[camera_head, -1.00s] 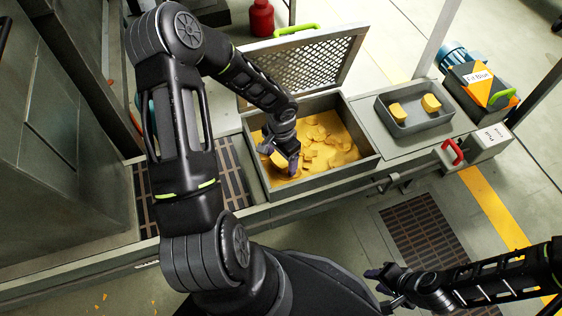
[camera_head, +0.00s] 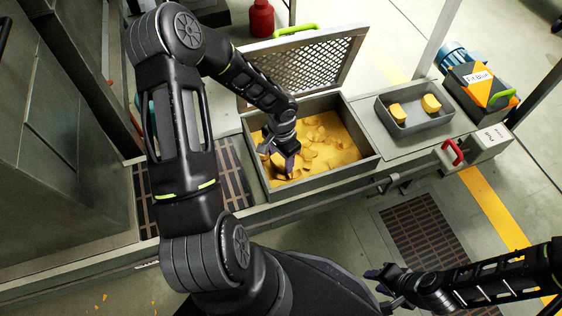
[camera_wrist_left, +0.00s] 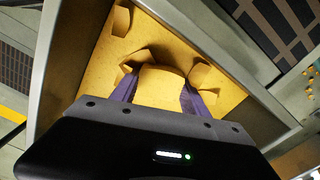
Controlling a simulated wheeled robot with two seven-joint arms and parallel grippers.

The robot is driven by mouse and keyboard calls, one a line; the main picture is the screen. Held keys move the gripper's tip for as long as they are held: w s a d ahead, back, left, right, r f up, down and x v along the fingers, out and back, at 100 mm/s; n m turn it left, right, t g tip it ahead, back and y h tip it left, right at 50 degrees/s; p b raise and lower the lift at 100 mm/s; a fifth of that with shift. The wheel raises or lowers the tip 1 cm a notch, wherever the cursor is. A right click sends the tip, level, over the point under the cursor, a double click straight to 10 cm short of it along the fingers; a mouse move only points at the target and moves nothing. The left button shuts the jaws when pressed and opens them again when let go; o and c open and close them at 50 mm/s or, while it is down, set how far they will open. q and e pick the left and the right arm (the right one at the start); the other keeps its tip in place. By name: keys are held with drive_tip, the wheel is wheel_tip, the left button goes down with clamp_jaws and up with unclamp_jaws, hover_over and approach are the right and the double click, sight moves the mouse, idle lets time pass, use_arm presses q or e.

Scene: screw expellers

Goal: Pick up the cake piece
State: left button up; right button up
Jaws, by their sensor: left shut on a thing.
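My left gripper (camera_head: 279,164) reaches down into a grey bin (camera_head: 328,179) of yellow cake pieces. In the left wrist view a yellow cake piece (camera_wrist_left: 161,88) sits between its two purple fingers, and the gripper (camera_wrist_left: 157,98) is shut on it. Other cake pieces (camera_wrist_left: 140,60) lie right beside the held one, some tilted against it. In the head view the held piece is mostly hidden by the gripper. My right gripper (camera_head: 382,281) is at the lower right, away from the bin; its jaw gap is unclear.
A mesh lid (camera_head: 303,65) with a green handle stands open behind the bin. A grey tray (camera_head: 420,121) with two cake pieces (camera_head: 431,103) sits to the right. A red handle (camera_head: 453,151) and a labelled box (camera_head: 483,88) stand farther right.

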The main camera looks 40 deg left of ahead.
sight(281, 160)
use_arm(q)
drive_tip(key=shift+c, duration=0.7)
drive_tip(key=shift+r, duration=0.1)
wheel_tip(281, 160, up, 9)
drive_tip(key=p, duration=0.3)
drive_tip(key=shift+p, duration=0.3)
drive_tip(key=shift+r, duration=0.45)
